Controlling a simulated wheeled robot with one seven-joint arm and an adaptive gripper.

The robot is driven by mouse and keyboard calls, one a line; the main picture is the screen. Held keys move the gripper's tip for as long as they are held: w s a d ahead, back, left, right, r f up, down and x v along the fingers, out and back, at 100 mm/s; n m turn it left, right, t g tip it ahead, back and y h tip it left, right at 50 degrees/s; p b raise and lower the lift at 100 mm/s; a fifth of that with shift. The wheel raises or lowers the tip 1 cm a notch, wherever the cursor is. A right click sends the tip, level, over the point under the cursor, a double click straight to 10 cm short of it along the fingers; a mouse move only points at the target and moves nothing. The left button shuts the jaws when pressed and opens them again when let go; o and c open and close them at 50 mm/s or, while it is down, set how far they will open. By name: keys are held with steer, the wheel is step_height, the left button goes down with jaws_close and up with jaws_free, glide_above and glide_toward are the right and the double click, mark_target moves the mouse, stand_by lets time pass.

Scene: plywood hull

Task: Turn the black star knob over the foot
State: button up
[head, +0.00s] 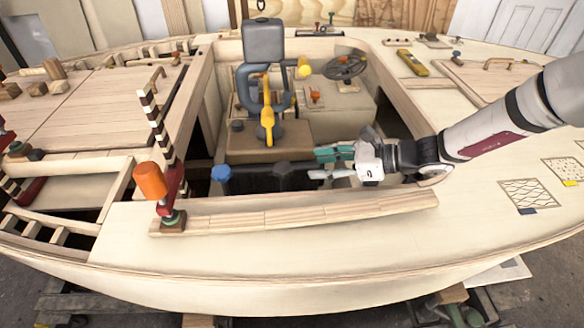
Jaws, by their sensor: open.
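A dark knob-like shape (283,169) sits on a black horizontal bar (250,181) just inside the near edge of the cockpit opening. It looks like the black star knob, but its lobes are too small to make out, and I cannot tell a foot below it. My gripper (318,163) reaches in from the right, with its fingers pointing left. It is open and empty, apart from the dark knob and a short way to its right. One finger pad shows teal.
A blue knob (221,173) caps the bar's left end. A clamp with an orange handle (150,181) stands left on a wooden strip (300,213) along the near edge.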

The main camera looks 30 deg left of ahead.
mark_target(284, 168)
steer(key=b+x, duration=0.1)
steer(key=x, duration=0.8)
steer(key=shift+a+f, duration=0.15)
steer(key=shift+a, duration=0.25)
jaws_close()
